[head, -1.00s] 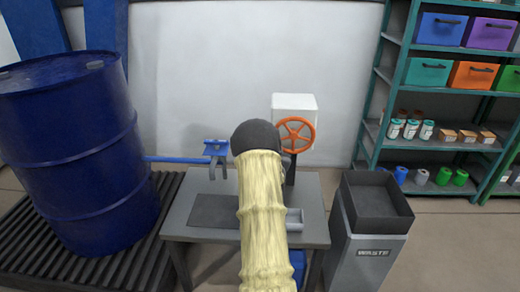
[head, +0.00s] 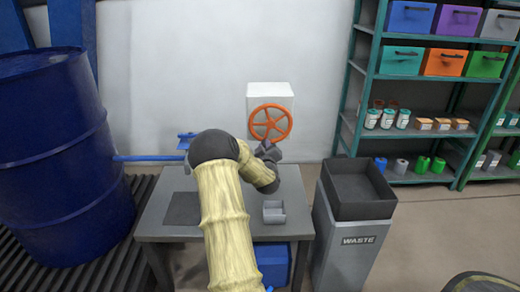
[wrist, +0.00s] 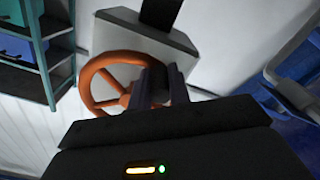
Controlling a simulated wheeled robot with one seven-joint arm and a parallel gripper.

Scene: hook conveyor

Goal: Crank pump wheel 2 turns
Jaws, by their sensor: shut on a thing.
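The orange pump wheel (head: 270,122) has spokes and is mounted on the front of a white box (head: 268,92) by the back wall. In the wrist view the wheel (wrist: 88,88) shows left of the fingers, with its right side running behind them. My gripper (head: 268,152) is at the wheel's lower edge in the head view. In the wrist view my gripper (wrist: 158,82) has its dark fingers shut on a part of the wheel at its rim. The fingers hide the held part, so I cannot tell whether it is rim or handle.
A grey table (head: 290,205) carries a small grey tray (head: 274,213) and a dark mat (head: 183,208). A blue drum (head: 45,150) stands left, with a blue pipe (head: 150,158) beside it. A waste bin (head: 350,240) and a stocked shelf (head: 365,150) are on the right.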

